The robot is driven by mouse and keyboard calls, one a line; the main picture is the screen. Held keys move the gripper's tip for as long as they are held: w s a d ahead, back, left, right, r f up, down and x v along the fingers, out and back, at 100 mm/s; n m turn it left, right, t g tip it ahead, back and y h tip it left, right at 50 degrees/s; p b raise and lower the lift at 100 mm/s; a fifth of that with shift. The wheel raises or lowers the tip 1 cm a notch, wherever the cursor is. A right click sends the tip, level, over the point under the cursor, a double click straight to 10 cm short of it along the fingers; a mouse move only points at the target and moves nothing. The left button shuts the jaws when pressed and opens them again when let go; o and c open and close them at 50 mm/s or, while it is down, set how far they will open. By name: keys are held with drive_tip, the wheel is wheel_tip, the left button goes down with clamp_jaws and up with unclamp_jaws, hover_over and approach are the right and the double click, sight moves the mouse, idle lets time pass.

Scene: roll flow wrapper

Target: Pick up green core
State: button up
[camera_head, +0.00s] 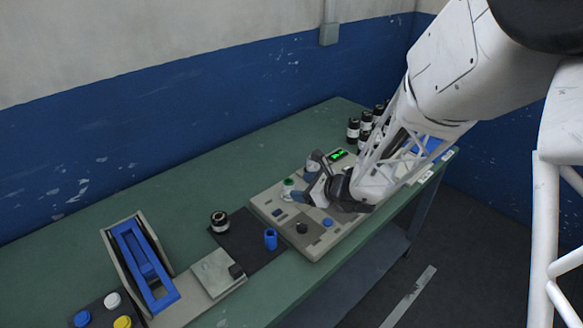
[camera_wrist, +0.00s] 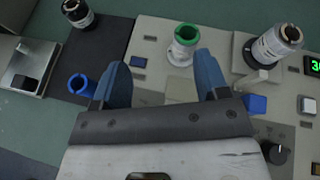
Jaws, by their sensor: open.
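The green core (camera_wrist: 187,36) has a green rim and a whitish body and stands upright on the grey machine panel in the wrist view. It also shows in the head view (camera_head: 288,183), beside my gripper. My gripper (camera_wrist: 160,66) is open, with two blue fingers and nothing between them. The core lies beyond the fingertips, nearer the right one, and is apart from them. In the head view my gripper (camera_head: 318,190) is low over the panel, and my arm hides part of it.
A labelled roll (camera_wrist: 272,45) stands on the panel right of the core. A blue core (camera_wrist: 81,85) and a black roll (camera_head: 220,221) are on the dark mat (camera_head: 240,243). Several black rolls (camera_head: 353,131) stand at the back. A blue-framed device (camera_head: 145,262) is at left.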

sight(293, 188)
drive_tip(key=w+f+m, duration=0.1)
drive_tip(key=w+f+m+t, duration=0.1)
drive_tip(key=f, duration=0.1)
drive_tip(key=w+f+m+h, duration=0.1)
drive_tip(key=shift+w+d+f+m+t, duration=0.1)
drive_tip(key=shift+d+f+m+t, duration=0.15)
drive_tip(key=shift+f+m+t, duration=0.05)
drive_tip(key=shift+a, duration=0.1)
drive_tip(key=shift+x, duration=1.2)
drive_tip(key=shift+w+a, duration=0.1)
drive_tip(key=shift+w, duration=0.05)
drive_tip(key=shift+x, duration=2.5)
drive_tip(key=shift+c, duration=0.3)
drive_tip(key=c, duration=0.9)
